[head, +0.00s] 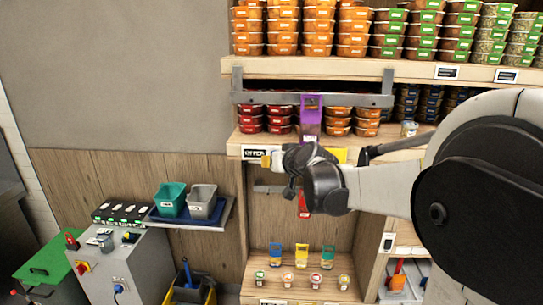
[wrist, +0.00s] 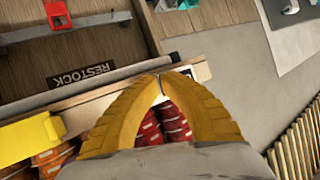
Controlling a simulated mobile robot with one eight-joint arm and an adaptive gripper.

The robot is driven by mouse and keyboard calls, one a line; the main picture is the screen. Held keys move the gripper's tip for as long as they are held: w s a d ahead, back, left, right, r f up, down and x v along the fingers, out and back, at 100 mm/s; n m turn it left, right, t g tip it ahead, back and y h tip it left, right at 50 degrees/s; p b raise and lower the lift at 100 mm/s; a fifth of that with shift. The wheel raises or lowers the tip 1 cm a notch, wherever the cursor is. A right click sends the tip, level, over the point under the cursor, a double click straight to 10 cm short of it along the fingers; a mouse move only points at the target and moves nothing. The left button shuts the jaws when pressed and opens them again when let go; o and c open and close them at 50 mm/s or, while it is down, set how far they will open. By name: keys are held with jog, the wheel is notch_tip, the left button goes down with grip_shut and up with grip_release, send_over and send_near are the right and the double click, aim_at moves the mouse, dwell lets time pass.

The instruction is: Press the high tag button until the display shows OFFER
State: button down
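The high tag (head: 254,152) is on the front edge of the upper shelf in the head view. Its dark display carries pale letters that seem to end in FFER; the first letters are not clear. My gripper (head: 268,161) is at the tag's right end, with its yellow fingertips close to it. In the wrist view the two yellow fingers of my gripper (wrist: 160,88) meet at the tips with nothing between them. A white and black piece of the tag (wrist: 200,72) shows just beyond the tips. Contact with the button cannot be made out; the button is hidden.
Red tubs (head: 279,120) and orange tubs stand on the shelf above the tag. A purple holder (head: 310,118) hangs from the metal rail (head: 300,99). A yellow piece (wrist: 28,138) is left of my fingers in the wrist view. A RESTOCK label (wrist: 82,76) shows upside down.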

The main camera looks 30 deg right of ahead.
jog(key=shift+s+a+p, duration=0.2)
jog(key=shift+s+a, duration=0.5)
jog(key=shift+s, duration=0.35)
jog(key=shift+s+a+p, duration=0.15)
jog(key=shift+s+a, duration=0.5)
jog(key=shift+s, duration=0.35)
jog(key=s+a+p, duration=0.1)
jog(key=s+a, duration=0.2)
jog(key=s, duration=0.2)
jog(key=shift+a, duration=0.2)
jog(key=shift+f, duration=0.1)
jog(key=s+a+f+n+g+b, duration=0.1)
jog(key=s+a+f+g+b, duration=0.1)
jog(key=s+a+f+b, duration=0.2)
jog(key=s+a+f+n+g+b, duration=0.1)
jog(key=s+a+f+b, duration=0.3)
jog(key=s+f+b, duration=0.6)
jog(key=s+a+f+n+g+y+b, duration=0.1)
jog(key=s+a+f+g+b, duration=0.2)
jog(key=f+b, duration=1.8)
jog(key=s+a+f, duration=0.1)
jog(key=s+f, duration=0.3)
jog(key=f, duration=0.6)
jog(key=shift+a, duration=0.4)
